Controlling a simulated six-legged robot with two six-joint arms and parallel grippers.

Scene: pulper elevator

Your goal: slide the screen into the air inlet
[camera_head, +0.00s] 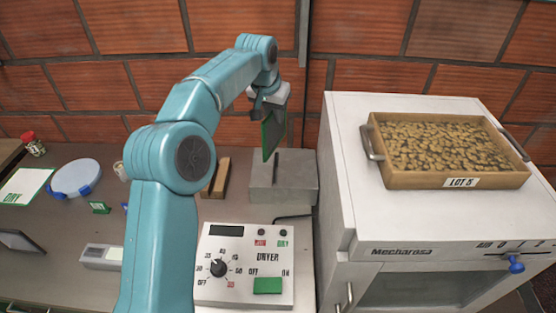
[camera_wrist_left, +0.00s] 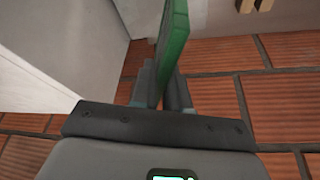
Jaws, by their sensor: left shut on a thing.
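My left gripper (camera_head: 268,103) is shut on a thin green-framed screen (camera_head: 272,133). It holds the screen upright above a grey block (camera_head: 296,190) with a slot in its top, which looks like the air inlet. The screen's lower edge is close to the block; I cannot tell whether it touches or has entered the slot. In the left wrist view the green screen (camera_wrist_left: 174,40) stands between the fingers (camera_wrist_left: 160,88) of the same gripper. The gripper's fingertips are small and partly hidden in the head view. My right gripper is not in view.
The dryer control box (camera_head: 244,268) stands in front of the block. A white machine (camera_head: 345,170) at the right bears a tray (camera_head: 452,183) of beans. A wooden piece (camera_head: 221,178), a round-lidded thing (camera_head: 76,176) and a scale-like device (camera_head: 101,257) lie left. A brick wall is behind.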

